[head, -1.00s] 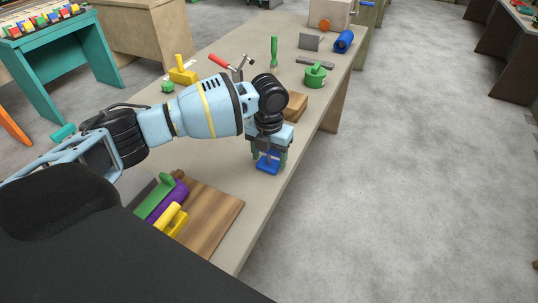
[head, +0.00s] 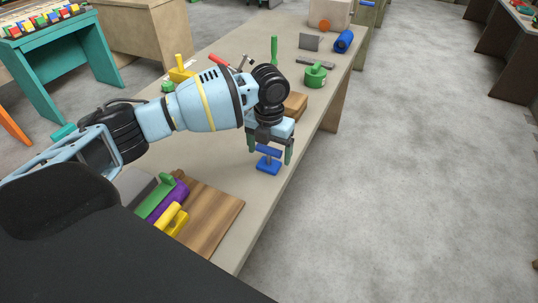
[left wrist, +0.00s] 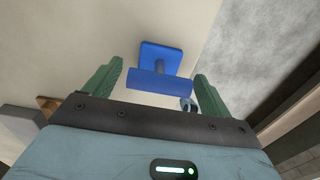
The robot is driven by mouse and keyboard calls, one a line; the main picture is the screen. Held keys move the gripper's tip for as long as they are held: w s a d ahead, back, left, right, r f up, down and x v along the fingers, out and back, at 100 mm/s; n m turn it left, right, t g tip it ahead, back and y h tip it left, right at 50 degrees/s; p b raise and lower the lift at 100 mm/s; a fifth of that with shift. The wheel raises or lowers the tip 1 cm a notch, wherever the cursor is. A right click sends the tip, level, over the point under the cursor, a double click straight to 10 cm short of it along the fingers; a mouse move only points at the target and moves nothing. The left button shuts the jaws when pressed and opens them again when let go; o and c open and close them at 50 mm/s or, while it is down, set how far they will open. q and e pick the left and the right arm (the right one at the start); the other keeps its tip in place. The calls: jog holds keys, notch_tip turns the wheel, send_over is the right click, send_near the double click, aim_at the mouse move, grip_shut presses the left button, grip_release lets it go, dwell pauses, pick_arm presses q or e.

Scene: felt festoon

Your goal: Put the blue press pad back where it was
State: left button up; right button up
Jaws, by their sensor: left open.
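The blue press pad (head: 268,166) stands upright on the table near its right edge, base down and bar handle up. In the left wrist view the blue press pad (left wrist: 160,70) shows its flat square base, a post and the bar handle. My left gripper (head: 269,155) is open above and around the handle, pointing down. In the left wrist view its two green fingers (left wrist: 157,88) are spread on either side of the handle, with gaps, and do not touch it. My right gripper is not in view.
A wooden board (head: 210,215) with purple, green and yellow tools lies nearer on the table (head: 240,240). A wooden block (head: 296,104) sits behind my gripper. A green round press pad (head: 315,76) and a blue roller (head: 343,41) stand farther back. Bare table surrounds the blue pad.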

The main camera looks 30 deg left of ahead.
aim_at(269, 147)
pick_arm(q)
notch_tip(269, 147, up, 10)
jog(key=shift+f, duration=0.15)
dwell(0.7)
